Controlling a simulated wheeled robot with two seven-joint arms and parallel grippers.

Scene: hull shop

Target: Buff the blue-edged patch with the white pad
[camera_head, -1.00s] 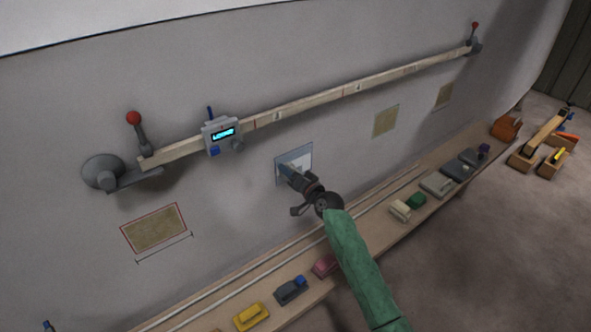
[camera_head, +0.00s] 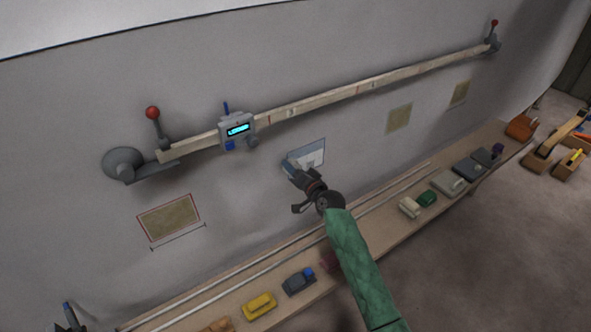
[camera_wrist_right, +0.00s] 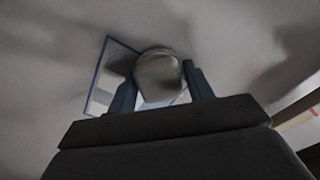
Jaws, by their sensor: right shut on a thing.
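The blue-edged patch (camera_head: 317,149) is on the grey hull wall, below the long wooden batten. My right gripper (camera_head: 293,168) is at the patch's lower left and covers part of it. In the right wrist view the gripper (camera_wrist_right: 160,90) is shut on a pale, rounded block, the white pad (camera_wrist_right: 158,72). The pad is in front of the patch, whose blue edge (camera_wrist_right: 97,76) shows to its left. I cannot tell whether the pad touches the surface. My left gripper (camera_head: 70,316) shows only partly at the lower left corner; its jaws are unclear.
A red-edged patch (camera_head: 169,218) is at the left, and two plain tan patches are at the right. The batten (camera_head: 320,102) carries a grey box with a lit display (camera_head: 238,130). A wooden shelf (camera_head: 225,291) below holds several blocks, including a yellow one (camera_head: 259,306).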

